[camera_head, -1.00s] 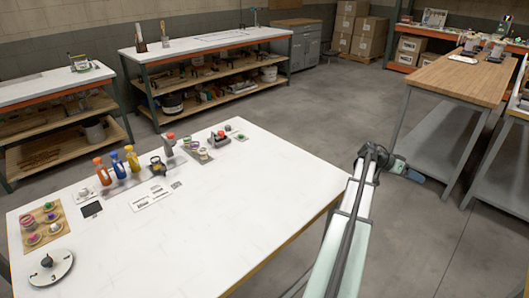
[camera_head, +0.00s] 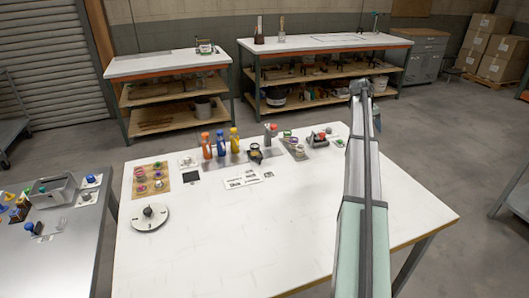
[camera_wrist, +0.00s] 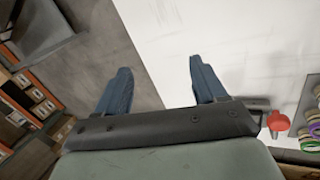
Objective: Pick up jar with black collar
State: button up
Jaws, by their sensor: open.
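Several small jars with coloured collars (camera_head: 297,148) stand on a grey mat at the back of the white table. Which of them, if any, has a black collar is too small to tell. A few of these ringed jars also show at the right edge of the wrist view (camera_wrist: 313,128), with green and purple rings visible. More small jars with coloured tops stand on a wooden board (camera_head: 151,188) at the table's left. My gripper (camera_wrist: 160,64) is open and empty, its two blue fingers apart over the table's edge. In the head view my arm mostly hides it.
Orange, blue and yellow bottles (camera_head: 221,143), a dark round item (camera_head: 255,153) and a red-topped bottle (camera_head: 270,134) line the back of the white table (camera_head: 230,240). A numbered dial (camera_head: 149,217) sits front left. The table's middle and front are clear.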

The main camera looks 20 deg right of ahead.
jog(key=w+a+n+t+y, duration=0.1)
jog(key=w+a+n+y, duration=0.1)
jog(key=w+a+n, duration=1.15)
jog(key=n+y, duration=0.3)
jog(key=n, duration=0.4)
send_over(255, 146)
jog(key=s+a, duration=0.1)
notch_tip(255, 146, down, 8)
jog(key=shift+s+r, duration=0.1)
jog(key=shift+r, duration=0.1)
jog(key=shift+s+d+f, duration=0.1)
jog(key=shift+s+f, duration=0.05)
jog(key=shift+f, duration=1.15)
jog(key=shift+s+d+f, duration=0.1)
jog(key=shift+f, duration=1.15)
jog(key=c, duration=1.1)
